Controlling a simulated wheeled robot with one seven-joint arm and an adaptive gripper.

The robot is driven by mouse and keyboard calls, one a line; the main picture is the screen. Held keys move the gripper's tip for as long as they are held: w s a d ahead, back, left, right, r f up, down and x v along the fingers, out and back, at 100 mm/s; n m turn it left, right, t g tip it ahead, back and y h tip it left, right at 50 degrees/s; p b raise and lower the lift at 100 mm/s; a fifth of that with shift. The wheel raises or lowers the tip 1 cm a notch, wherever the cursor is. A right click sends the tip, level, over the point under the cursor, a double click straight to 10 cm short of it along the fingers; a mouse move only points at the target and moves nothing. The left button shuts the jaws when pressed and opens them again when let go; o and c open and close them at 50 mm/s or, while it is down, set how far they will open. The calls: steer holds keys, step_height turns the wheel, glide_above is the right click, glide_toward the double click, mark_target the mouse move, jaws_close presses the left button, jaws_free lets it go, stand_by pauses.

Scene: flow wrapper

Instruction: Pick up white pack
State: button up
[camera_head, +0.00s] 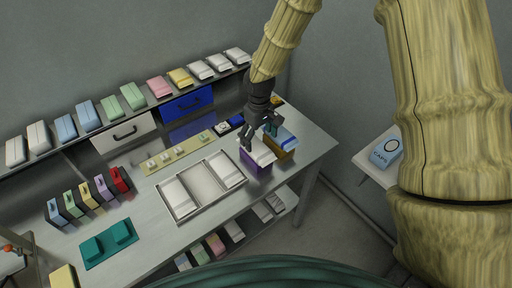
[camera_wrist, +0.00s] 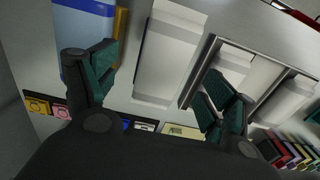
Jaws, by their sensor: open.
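A white pack (camera_head: 262,152) lies on top of a purple box (camera_head: 252,165) near the right end of the steel table. In the wrist view the white pack (camera_wrist: 170,50) stretches lengthwise between my two fingers. My gripper (camera_head: 260,131) is open above it in the head view and partly hides it. In the wrist view my gripper (camera_wrist: 158,74) has one finger over a blue pack to the left and the other over the tray to the right. No contact with the white pack is visible. Other white packs (camera_head: 180,197) lie in a metal tray.
The blue-and-white pack (camera_head: 286,136) sits on a brown box (camera_head: 279,153) close beside the white pack. The metal tray (camera_head: 184,216) is to the left. A shelf (camera_head: 68,144) with coloured packs runs behind; a blue drawer (camera_head: 187,103) is below it. Bare tabletop (camera_head: 318,146) lies right.

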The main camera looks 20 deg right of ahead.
mark_target(257, 147)
steer(key=shift+s+f, duration=0.15)
steer(key=shift+w+a+f+p, duration=0.1)
steer(key=shift+a+f+p, duration=0.1)
steer(key=shift+f+p, duration=0.45)
steer(key=shift+w+a+f+p, duration=0.15)
steer(key=shift+f+p, duration=0.25)
steer(key=shift+f, duration=0.35)
steer(key=shift+f+p, duration=0.3)
steer(key=shift+f, duration=0.8)
steer(key=shift+c, duration=0.2)
steer(key=c, duration=1.1)
